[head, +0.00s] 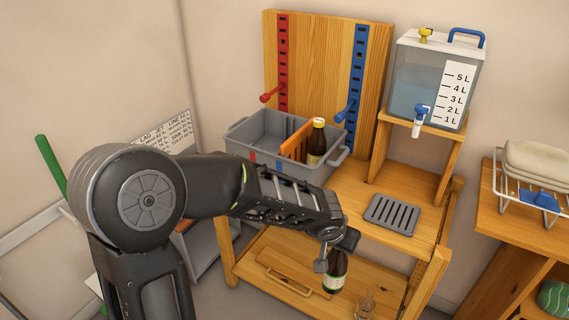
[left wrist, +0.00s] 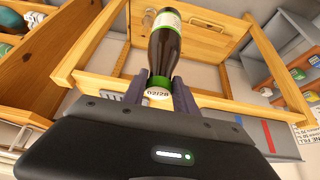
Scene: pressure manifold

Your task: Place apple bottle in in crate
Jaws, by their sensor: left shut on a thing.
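My left gripper (head: 337,247) is shut on a dark bottle (head: 335,272) with a green-and-white label, in front of the wooden stand. In the left wrist view the bottle (left wrist: 165,48) sits between the fingers of the gripper (left wrist: 158,92), which close around its green neck; its white cap reads 02/28. The grey crate (head: 240,137) stands on the stand's top at the back left. An orange divider (head: 297,141) splits it, and a yellow-capped brown bottle (head: 317,142) stands in it right of the divider. My right gripper is not in view.
A grey drip grate (head: 392,214) lies on the stand's top right of the crate. A water tank (head: 433,80) stands on a raised wooden shelf behind it. A clear glass (head: 364,304) is on the lower shelf. Red (head: 270,94) and blue (head: 345,112) levers jut out above the crate.

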